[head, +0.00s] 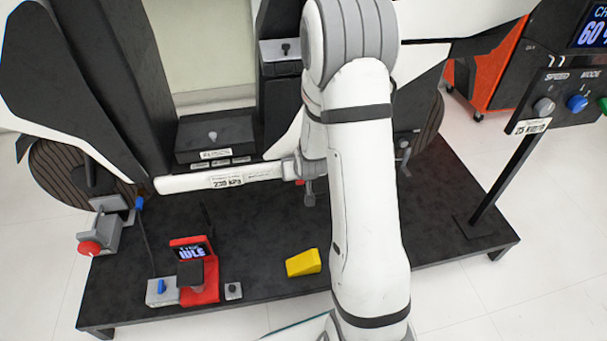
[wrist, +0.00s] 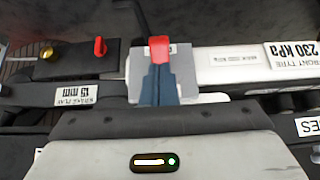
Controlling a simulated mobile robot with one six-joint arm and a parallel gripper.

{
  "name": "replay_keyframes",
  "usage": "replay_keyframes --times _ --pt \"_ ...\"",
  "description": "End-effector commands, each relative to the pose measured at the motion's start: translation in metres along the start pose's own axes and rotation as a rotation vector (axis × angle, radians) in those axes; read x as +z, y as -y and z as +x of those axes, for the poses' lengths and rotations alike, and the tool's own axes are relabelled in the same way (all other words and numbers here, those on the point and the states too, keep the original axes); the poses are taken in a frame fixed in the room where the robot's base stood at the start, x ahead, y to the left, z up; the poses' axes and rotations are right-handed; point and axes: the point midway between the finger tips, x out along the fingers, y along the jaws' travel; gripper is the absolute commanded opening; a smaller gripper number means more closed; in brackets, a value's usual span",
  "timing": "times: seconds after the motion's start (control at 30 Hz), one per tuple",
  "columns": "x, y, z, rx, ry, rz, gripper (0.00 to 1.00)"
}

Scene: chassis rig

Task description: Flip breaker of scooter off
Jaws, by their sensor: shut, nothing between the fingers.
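The breaker is a grey block (wrist: 190,72) with a small label, set at the end of the white bar; its red lever (wrist: 160,48) points up in the wrist view. In the head view the grey block (head: 290,168) and a bit of red (head: 300,182) show just left of my forearm. My gripper (wrist: 157,75) is shut and empty, its dark fingers right at the red lever. I cannot tell whether they touch it. My arm hides much of the breaker in the head view.
The white bar (head: 222,179) carries a 230 kPa label. A black panel (wrist: 75,62) with a brass knob and another red lever is beside the breaker. A yellow wedge (head: 303,262) and a red display unit (head: 196,275) stand on the black platform (head: 440,245).

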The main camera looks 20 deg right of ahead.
Motion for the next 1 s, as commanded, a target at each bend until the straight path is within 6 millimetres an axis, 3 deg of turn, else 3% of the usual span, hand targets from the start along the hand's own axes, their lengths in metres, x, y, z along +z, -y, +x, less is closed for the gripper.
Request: replay_keyframes --times 0.47,0.7,1.0 --pt "-0.004 0.000 -0.007 0.000 0.000 0.001 0.00" --pt "-0.018 0.001 -0.048 0.000 -0.002 0.000 0.00" --pt "0.031 0.000 -0.107 0.001 0.001 0.001 0.00"
